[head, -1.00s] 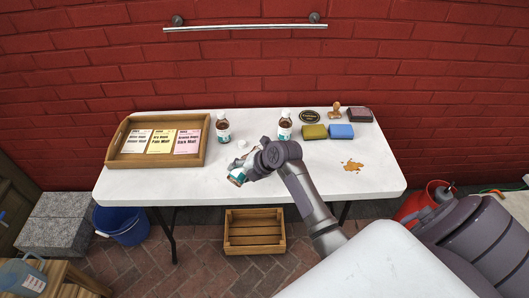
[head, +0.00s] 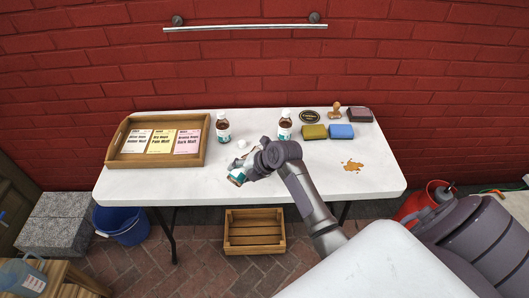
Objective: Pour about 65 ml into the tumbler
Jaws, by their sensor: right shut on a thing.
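My right gripper (head: 256,166) is low over the front middle of the white table. It is shut on a tilted brown bottle with a teal and white label (head: 237,176). Most of that bottle is hidden by the gripper, and I cannot see its mouth clearly or whether liquid is flowing. I cannot make out the tumbler; it may be hidden behind the gripper. Two similar brown bottles stand upright behind, one to the left (head: 222,128) and one to the right (head: 284,125). A small white cap (head: 242,144) lies just behind my gripper. My left gripper is not in view.
A wooden tray (head: 115,158) with several seed-like packets stands at the table's left.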

